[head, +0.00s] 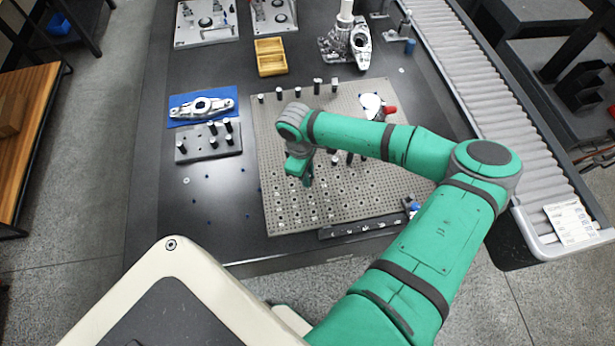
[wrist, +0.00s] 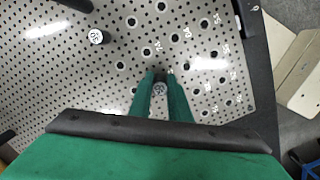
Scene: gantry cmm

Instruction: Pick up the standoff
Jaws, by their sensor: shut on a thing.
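In the head view my gripper (head: 300,174) is over the left part of the perforated grey plate (head: 285,135), and the held standoff does not show there. Another standoff (wrist: 96,37) with a pale marked top stands on the plate at upper left in the wrist view.
Several dark standoffs (head: 317,86) stand along the plate's far edge. A grey block with dark pegs (head: 207,148) and a metal part on a blue mat (head: 203,106) are to the left. A yellow tray (head: 270,57) lies behind. A roller conveyor (head: 470,85) runs along the right.

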